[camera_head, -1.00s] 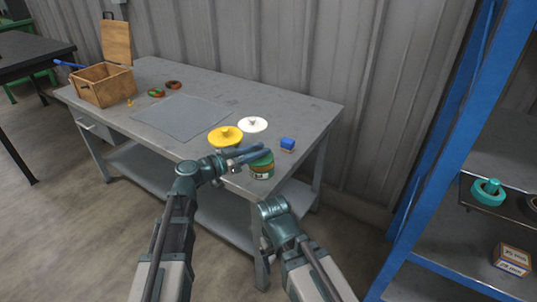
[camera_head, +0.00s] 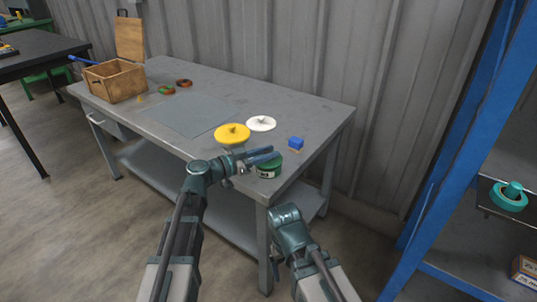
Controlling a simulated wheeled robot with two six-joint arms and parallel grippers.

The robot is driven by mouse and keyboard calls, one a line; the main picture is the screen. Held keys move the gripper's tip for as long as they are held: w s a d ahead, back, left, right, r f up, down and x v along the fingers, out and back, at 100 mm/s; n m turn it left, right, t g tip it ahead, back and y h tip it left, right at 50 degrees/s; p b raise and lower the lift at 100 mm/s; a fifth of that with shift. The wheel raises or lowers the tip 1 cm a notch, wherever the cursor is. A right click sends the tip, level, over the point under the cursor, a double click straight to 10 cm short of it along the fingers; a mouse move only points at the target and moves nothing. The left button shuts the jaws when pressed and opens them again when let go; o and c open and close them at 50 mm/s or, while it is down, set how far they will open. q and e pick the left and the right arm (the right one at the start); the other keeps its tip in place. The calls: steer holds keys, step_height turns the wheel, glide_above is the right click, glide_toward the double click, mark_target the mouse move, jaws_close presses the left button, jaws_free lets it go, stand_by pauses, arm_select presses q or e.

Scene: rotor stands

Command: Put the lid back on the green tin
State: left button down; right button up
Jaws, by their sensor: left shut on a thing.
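The green tin (camera_head: 268,172) stands near the table's front right corner, a pale label on its side. My left gripper (camera_head: 266,156) is at the tin's top, its blue fingers shut on it and covering part of the rim. A yellow round lid (camera_head: 232,132) with a knob is just behind my left wrist. A white round lid (camera_head: 261,123) with a knob lies farther back on the table. Which lid belongs to the green tin cannot be told from looks alone. My right arm hangs low before the table; its fingers are not clear.
A small blue block (camera_head: 296,142) lies right of the lids. A blue shelf rack (camera_head: 447,150) stands at right.

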arm_select(q)
steer(key=shift+f+b, duration=0.35)
steer(key=shift+f, duration=0.15)
steer(key=c, duration=0.6)
jaws_free()
steer(key=shift+r, duration=0.1)
steer(key=shift+r+p, duration=0.3)
steer(key=shift+p, duration=0.05)
steer(key=shift+r+p, duration=0.45)
steer(key=v, duration=1.2)
steer(key=shift+f, duration=0.3)
steer(key=shift+a, duration=0.1)
